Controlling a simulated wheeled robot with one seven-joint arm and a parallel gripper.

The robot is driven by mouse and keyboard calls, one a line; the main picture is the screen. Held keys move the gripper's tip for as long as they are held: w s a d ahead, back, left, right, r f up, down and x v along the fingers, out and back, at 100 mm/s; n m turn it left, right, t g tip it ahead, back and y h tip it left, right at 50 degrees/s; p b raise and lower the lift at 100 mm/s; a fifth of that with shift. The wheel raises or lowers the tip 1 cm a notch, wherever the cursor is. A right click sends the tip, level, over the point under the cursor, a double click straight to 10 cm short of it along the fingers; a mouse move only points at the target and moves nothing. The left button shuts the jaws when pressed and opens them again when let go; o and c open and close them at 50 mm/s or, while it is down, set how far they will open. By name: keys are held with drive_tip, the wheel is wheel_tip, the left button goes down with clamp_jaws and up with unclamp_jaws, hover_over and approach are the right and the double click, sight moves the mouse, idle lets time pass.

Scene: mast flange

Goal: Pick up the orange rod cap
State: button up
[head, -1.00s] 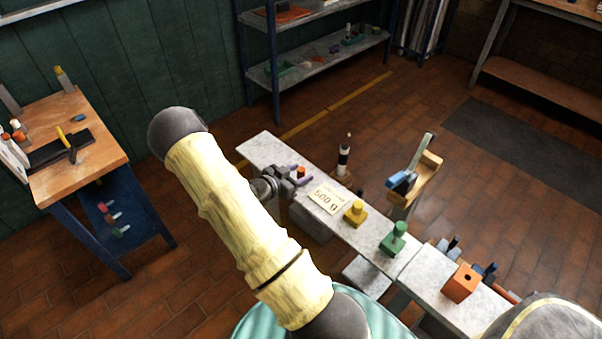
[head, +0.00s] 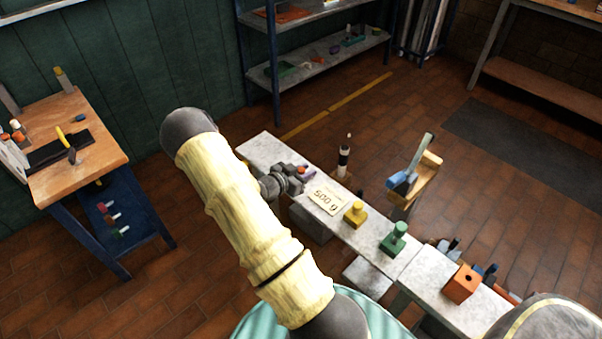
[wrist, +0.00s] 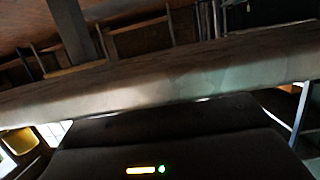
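The orange rod cap (head: 303,167) shows as a small orange patch on the grey bench top, beside the paper label marked 500 g. It is mostly hidden by my gripper. My gripper (head: 306,171) is low over the bench at the cap, with a purple fingertip close on its right side. The other finger is hidden, so I cannot tell whether the fingers touch or hold the cap. The wrist view is dark and shows the gripper housing and a bench edge, with no cap in sight.
On the bench (head: 262,148) stand a yellow knobbed block (head: 355,213), a green one (head: 394,240) and an orange block with a hole (head: 462,283). A black-and-white bottle-like piece (head: 344,160) stands behind the bench. A workbench (head: 105,160) is at left.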

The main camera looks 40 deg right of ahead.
wheel_tip(320, 180, up, 10)
drive_tip(key=p, duration=0.1)
drive_tip(key=shift+p, duration=0.35)
